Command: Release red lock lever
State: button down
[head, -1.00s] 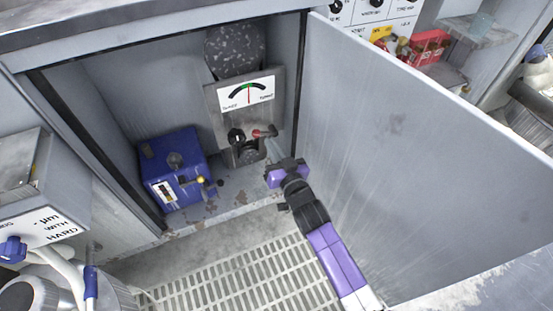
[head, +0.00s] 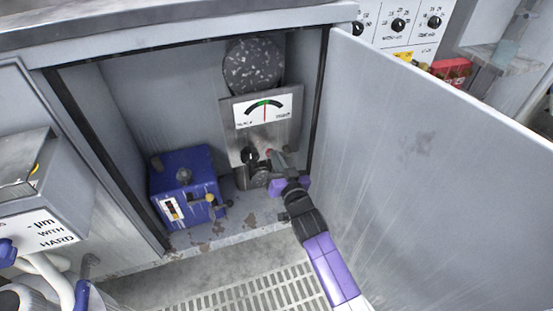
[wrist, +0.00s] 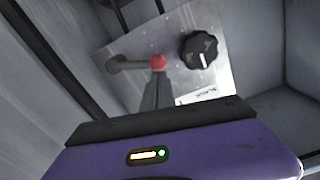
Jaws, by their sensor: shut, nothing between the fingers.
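The lock lever is a short grey rod with a red round knob (wrist: 158,62) on its end; in the wrist view the rod runs left from the knob to its pivot. In the head view the red knob (head: 268,152) is small and partly hidden by my fingers. It sits on a metal panel (head: 237,148) inside the open cabinet. My gripper (head: 274,155) is shut and empty, its fingertips right at the red knob. In the wrist view my gripper (wrist: 157,74) overlaps the knob's lower side; whether they touch I cannot tell.
A black dial knob (wrist: 199,49) is right beside the lever in the wrist view. A gauge (head: 263,112) with a red needle is above the lever. A blue box (head: 184,182) stands at left on the cabinet floor. The open door (head: 420,150) walls off the right side.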

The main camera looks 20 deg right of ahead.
jog(key=f+n+b, duration=0.1)
jog(key=a+n+b, duration=0.1)
jog(key=n+b, duration=0.1)
jog(key=shift+f+b, duration=0.3)
jog(key=shift+f, duration=0.1)
jog(key=shift+r, duration=0.1)
